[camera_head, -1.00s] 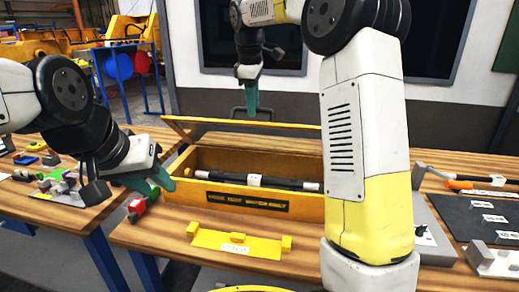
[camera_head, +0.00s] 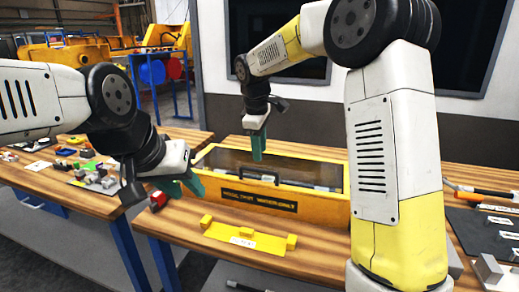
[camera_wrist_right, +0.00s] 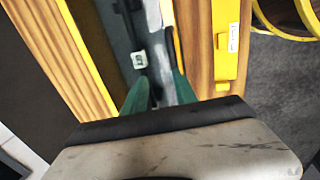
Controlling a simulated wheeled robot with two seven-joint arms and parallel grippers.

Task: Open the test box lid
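The yellow test box (camera_head: 309,209) stands on the wooden bench, its lettered front facing me. Its yellow-framed lid (camera_head: 300,155) with a see-through grey panel lies low over it, seemingly shut; a small gap cannot be ruled out. A dark handle (camera_head: 262,178) sits near the lid's front edge. A dark rod with a white label (camera_wrist_right: 139,60) shows inside. My right gripper (camera_head: 258,157) hangs over the lid's rear half, fingers down; the wrist view shows its green fingers (camera_wrist_right: 160,92) apart with nothing clearly between them. My left gripper (camera_head: 186,190) is open and empty beside the box's left front corner.
A yellow labelled bracket (camera_head: 245,237) lies on the bench before the box. A red part (camera_head: 157,199) sits below my left gripper. Dark mats and metal parts (camera_head: 488,268) lie at right. A second bench (camera_head: 75,190) with small parts stands left, across a gap.

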